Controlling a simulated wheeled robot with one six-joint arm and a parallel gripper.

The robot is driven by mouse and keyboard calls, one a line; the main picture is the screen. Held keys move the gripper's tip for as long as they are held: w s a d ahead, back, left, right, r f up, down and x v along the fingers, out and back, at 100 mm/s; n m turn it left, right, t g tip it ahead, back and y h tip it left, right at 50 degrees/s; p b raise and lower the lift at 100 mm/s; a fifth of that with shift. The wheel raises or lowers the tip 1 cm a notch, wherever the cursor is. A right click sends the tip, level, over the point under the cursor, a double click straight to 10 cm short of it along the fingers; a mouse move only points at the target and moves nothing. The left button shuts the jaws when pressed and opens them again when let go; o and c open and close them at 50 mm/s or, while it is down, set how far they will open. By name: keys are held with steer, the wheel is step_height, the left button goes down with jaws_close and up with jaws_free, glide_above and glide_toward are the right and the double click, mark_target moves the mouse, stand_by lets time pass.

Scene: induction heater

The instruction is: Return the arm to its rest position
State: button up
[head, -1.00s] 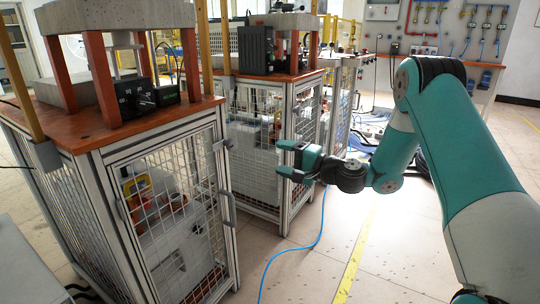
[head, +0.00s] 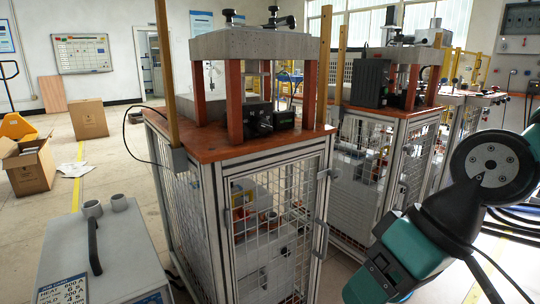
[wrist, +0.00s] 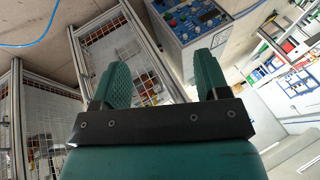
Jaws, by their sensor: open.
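My teal arm (head: 400,262) shows at the lower right of the head view, bent close to the camera, with a round dark joint. The gripper itself cannot be made out there. In the wrist view my gripper (wrist: 163,82) has its two green fingers wide apart. Nothing is held between them. Behind the fingers are the floor, mesh cages and a cabinet with a control panel (wrist: 190,18), all at a slant and apart from the fingers.
A mesh-sided workstation (head: 270,155) with a wooden top stands in the middle. A second one (head: 385,114) is behind it to the right. A grey box (head: 105,250) with a black handle is at the lower left. Cardboard boxes (head: 88,119) stand on open floor at the left.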

steer(key=s+d+n+h, duration=0.1)
steer(key=s+d+h, duration=0.1)
steer(key=s, duration=0.3)
step_height(320, 180, up, 32)
steer(key=p, duration=3.1)
steer(key=shift+p, duration=0.35)
steer(key=shift+w+f, duration=0.1)
